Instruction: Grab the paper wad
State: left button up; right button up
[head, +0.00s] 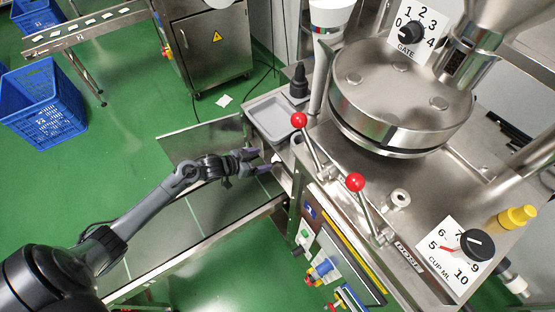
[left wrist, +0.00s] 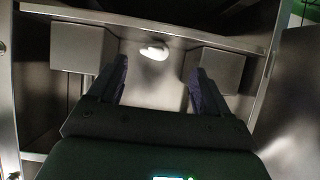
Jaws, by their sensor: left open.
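A small white paper wad (left wrist: 154,51) lies in a dim metal recess of the machine in the left wrist view. It sits ahead of my left gripper (left wrist: 158,75), between the lines of the two fingers and a little beyond their tips. The fingers are apart with nothing between them. In the head view my left gripper (head: 263,162) reaches in from the left at the side of the steel machine, below the grey tray. I cannot make out the wad clearly there. My right gripper is not in view.
Two grey blocks flank the recess, one at the left (left wrist: 82,46) and one at the right (left wrist: 216,70). Red-knobbed levers (head: 299,120) and the grey tray (head: 270,117) are near the gripper. A blue crate (head: 42,105) stands on the floor.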

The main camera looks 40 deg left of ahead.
aim_at(274, 157)
pick_arm(q)
jog(key=shift+d+r+b+x, duration=0.1)
jog(key=shift+b+x, duration=0.2)
jog(key=shift+x, duration=0.75)
jog(key=shift+d+r+b+x, duration=0.1)
jog(key=shift+b+x, duration=0.15)
jog(key=shift+x, duration=0.85)
jog(key=shift+d+r+b+x, duration=0.15)
jog(key=shift+b+x, duration=0.15)
jog(key=shift+x, duration=0.75)
jog(key=shift+f, duration=0.1)
jog(key=shift+c, duration=0.3)
jog(key=c, duration=1)
jog(key=shift+c, duration=0.2)
